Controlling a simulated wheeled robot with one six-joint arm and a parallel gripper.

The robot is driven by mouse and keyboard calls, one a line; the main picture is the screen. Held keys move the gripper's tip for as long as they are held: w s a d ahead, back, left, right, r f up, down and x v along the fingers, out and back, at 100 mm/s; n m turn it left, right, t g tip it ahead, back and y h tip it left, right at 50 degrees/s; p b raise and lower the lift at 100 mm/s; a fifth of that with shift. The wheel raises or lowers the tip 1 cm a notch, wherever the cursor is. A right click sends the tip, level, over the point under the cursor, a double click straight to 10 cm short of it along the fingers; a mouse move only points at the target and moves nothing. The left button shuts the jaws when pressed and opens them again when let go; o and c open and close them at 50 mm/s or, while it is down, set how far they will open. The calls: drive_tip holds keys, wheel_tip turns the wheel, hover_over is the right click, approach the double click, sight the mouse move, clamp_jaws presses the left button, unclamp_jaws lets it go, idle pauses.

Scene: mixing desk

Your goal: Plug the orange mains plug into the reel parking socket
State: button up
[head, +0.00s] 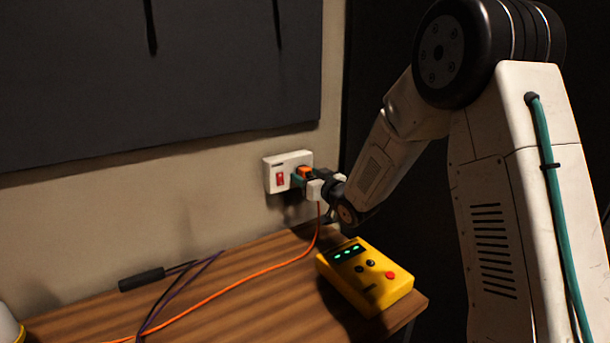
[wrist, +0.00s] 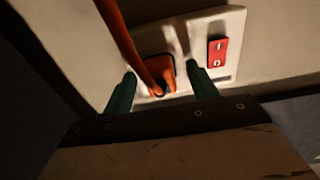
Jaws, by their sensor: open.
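The orange mains plug (head: 304,171) is at the white wall socket plate (head: 275,183), which has a red switch. In the wrist view the plug (wrist: 160,72) sits against the plate (wrist: 236,30) and appears seated in it; its pins are not visible. My gripper (head: 301,178) is at the plate. In the wrist view my open gripper (wrist: 161,72) has one teal finger on each side of the plug, with gaps visible. The plug's orange cord (head: 268,270) hangs down and runs left across the desk. I cannot identify a separate reel in these frames.
A yellow box (head: 367,279) with green lights and a red button stands near the wooden desk's right edge. A black-handled tool (head: 142,279) and dark purple cables (head: 180,292) lie to the left. A dark panel (head: 150,75) covers the wall above.

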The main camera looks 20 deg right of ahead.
sight(308, 176)
drive_tip(key=shift+c, duration=0.4)
clamp_jaws()
drive_tip(key=shift+v, duration=3)
